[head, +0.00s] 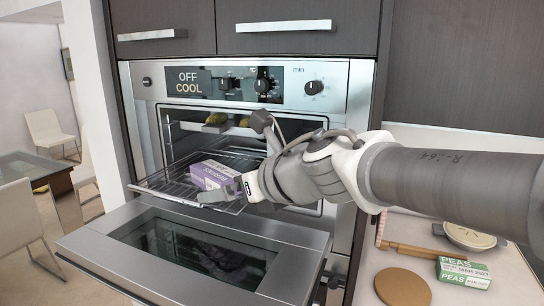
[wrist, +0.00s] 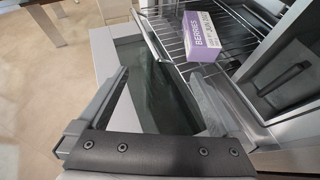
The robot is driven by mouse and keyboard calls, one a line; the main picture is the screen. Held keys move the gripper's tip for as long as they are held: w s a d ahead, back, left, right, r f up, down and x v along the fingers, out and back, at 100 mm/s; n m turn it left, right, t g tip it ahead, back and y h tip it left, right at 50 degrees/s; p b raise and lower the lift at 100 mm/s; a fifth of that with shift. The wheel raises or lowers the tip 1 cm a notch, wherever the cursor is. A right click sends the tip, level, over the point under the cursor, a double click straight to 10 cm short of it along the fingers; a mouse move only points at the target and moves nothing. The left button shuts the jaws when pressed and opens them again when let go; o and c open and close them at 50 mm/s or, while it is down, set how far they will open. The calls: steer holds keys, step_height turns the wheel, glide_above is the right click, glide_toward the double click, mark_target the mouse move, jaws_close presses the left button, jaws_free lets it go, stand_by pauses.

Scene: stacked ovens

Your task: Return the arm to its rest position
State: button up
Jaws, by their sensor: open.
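My gripper (head: 222,194) is in front of the open oven (head: 185,135), over the lowered oven door (head: 190,250). In the wrist view my gripper (wrist: 155,100) has its two fingers wide apart with nothing between them. My arm reaches in from the right of the head view. A purple and white box marked BERRIES (head: 208,172) lies on the pulled-out wire rack (head: 168,184). The box also shows in the wrist view (wrist: 203,38), beyond the fingertips and apart from them. In the head view, part of the rack is hidden behind my gripper.
The display (head: 188,82) reads OFF COOL. Yellow-green items (head: 217,118) sit inside the oven. The counter (head: 440,255) at right holds a round board (head: 402,287), green PEAS boxes (head: 463,272) and a round dish (head: 470,237). Chairs (head: 48,132) and a table stand at left.

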steer(key=w+d+r+m+t+h, duration=0.3)
steer(key=d+r+m+t+h, duration=0.15)
steer(key=d+m, duration=0.75)
steer(key=s+d+f+m+h, duration=0.2)
steer(key=d+m+h, duration=0.4)
steer(key=m, duration=0.7)
steer(key=s+d+f+m+g, duration=0.4)
steer(key=s+d+f+m, duration=0.4)
steer(key=m, duration=0.4)
steer(key=s+a+f+m+g+y, duration=0.1)
steer(key=s+a+f+m+g, duration=0.3)
steer(key=s+f+m, duration=0.3)
steer(key=s+a, duration=0.1)
steer(key=s, duration=0.1)
steer(key=shift+s+f+y, duration=0.25)
steer(key=shift+s+y, duration=0.1)
steer(key=shift+a, duration=0.1)
